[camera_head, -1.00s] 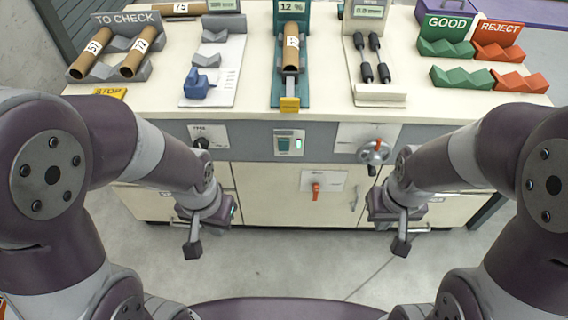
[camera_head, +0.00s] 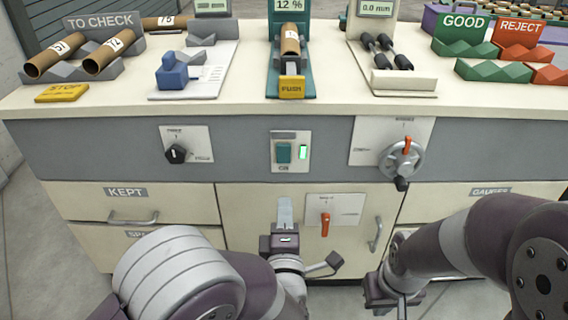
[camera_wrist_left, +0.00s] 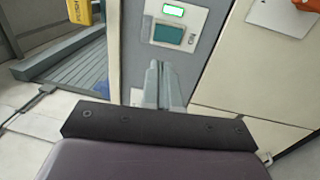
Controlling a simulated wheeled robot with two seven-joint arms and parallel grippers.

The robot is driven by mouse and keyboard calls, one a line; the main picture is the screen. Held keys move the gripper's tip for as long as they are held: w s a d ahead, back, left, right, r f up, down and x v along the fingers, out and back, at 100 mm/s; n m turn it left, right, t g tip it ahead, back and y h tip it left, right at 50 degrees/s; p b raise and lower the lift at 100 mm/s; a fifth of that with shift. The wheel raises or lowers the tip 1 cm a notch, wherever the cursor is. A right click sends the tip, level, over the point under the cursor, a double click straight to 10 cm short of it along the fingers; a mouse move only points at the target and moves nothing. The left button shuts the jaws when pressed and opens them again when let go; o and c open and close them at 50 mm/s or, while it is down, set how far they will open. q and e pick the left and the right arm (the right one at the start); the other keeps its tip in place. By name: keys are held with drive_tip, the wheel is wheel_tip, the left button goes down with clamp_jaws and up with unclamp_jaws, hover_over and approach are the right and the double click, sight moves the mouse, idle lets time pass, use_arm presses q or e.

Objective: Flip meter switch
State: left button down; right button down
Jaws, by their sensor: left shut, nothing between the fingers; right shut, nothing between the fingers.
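A rocker switch with a green face (camera_head: 284,152) is on a white plate in the middle of the grey front panel, with a lit green lamp (camera_head: 303,152) at its right. The switch (camera_wrist_left: 175,35) and its lamp also show near the top of the left wrist view. My left gripper (camera_head: 285,205) is shut and empty, its fingers pointing at the cabinet front below the switch plate. In the left wrist view its fingers (camera_wrist_left: 160,85) are just below the plate, apart from the switch. My right gripper (camera_head: 398,296) is shut, low at the right.
The panel also holds a black knob (camera_head: 176,154) and a handwheel (camera_head: 402,159) with a red handle. A red lever (camera_head: 325,224) is on the door right of my left gripper. Cardboard tubes (camera_head: 108,50) and stands occupy the counter (camera_head: 220,111).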

sight(285, 150)
use_arm(q)
drive_tip(key=w+b, duration=0.1)
drive_tip(key=w, duration=0.3)
drive_tip(key=w+b, duration=0.1)
drive_tip(key=w, duration=0.3)
drive_tip(key=w+r+b, duration=0.1)
drive_tip(key=w, duration=0.3)
drive_tip(key=shift+w+r+b, duration=0.1)
drive_tip(key=shift+w+b, duration=0.25)
drive_tip(key=shift+w, duration=0.05)
drive_tip(key=shift+w+r, duration=0.25)
drive_tip(key=shift+w, duration=0.35)
drive_tip(key=shift+w, duration=0.15)
